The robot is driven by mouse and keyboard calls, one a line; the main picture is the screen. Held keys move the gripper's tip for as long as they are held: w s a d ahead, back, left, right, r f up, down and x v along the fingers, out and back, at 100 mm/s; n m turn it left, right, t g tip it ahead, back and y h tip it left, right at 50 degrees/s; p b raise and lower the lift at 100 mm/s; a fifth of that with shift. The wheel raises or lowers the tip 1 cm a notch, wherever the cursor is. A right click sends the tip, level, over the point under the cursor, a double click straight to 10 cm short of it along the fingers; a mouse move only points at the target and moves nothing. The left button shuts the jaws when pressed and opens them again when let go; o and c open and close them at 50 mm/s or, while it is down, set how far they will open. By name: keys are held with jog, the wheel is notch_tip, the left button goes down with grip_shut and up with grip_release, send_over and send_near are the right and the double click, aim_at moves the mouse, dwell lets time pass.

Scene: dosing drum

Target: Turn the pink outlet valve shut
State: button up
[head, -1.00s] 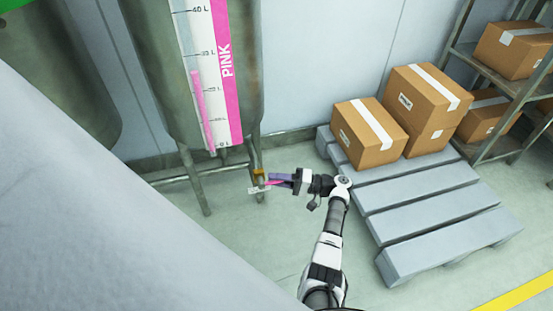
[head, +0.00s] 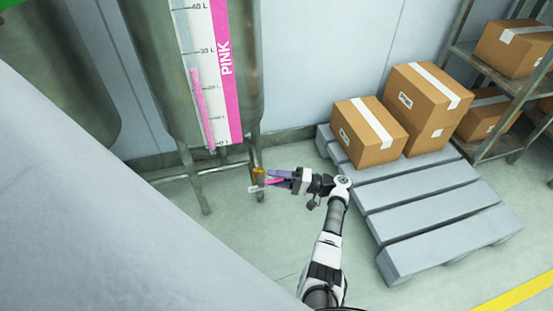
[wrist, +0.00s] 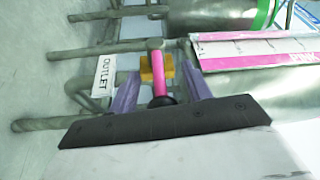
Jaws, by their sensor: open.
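The pink outlet valve handle (wrist: 158,75) is a short bar on a brass valve body (wrist: 146,70), low by the drum's leg. In the head view the handle (head: 273,181) is small, beside the brass body (head: 259,171). My gripper (wrist: 160,85) is open, its two purple fingers on either side of the handle with gaps visible. It also shows in the head view (head: 274,179), reaching in from the right. The handle points from the brass body back toward my gripper's palm; its far end meets a dark round part. A white OUTLET tag (wrist: 104,74) hangs beside the valve.
The steel drum (head: 160,90) bears a PINK level scale (head: 222,75) above the valve. Drum legs (head: 193,180) and a crossbar stand close to my gripper. A grey pallet (head: 425,215) with cardboard boxes (head: 370,130) lies to the right. Open floor lies in front.

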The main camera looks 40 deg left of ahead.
jog(key=b+v, duration=0.2)
jog(key=v, duration=1.1)
jog(key=shift+w+d, duration=0.2)
jog(key=shift+d, duration=0.15)
jog(key=shift+f, duration=0.1)
